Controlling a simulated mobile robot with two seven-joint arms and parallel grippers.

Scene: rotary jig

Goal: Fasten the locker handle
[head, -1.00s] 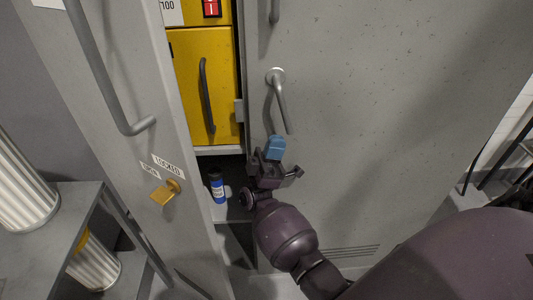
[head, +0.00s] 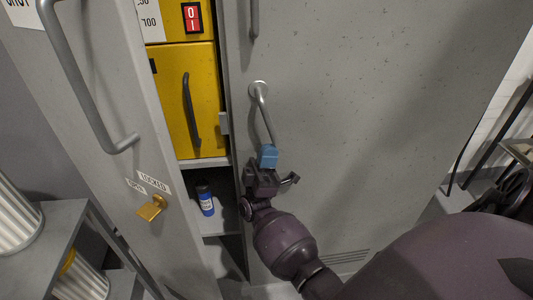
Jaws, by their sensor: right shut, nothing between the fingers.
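The grey lever handle (head: 262,110) hangs from a round mount on the right locker door, slanting down and a little right. My right gripper (head: 268,158) is shut and empty, its blue fingertips together at the lower end of the lever. I cannot tell whether they touch it. The left locker door (head: 110,100) stands ajar and carries a long bar handle (head: 78,80). Below that is a brass turn latch (head: 151,208), beside labels reading LOCKED and OPEN. My left gripper is out of view.
Through the gap between the doors shows a yellow cabinet (head: 170,95) with a dark handle and a red switch. A blue bottle (head: 206,201) stands on a shelf below. A grey rack (head: 60,225) with ribbed cylinders is at the lower left. My right arm covers the lower right.

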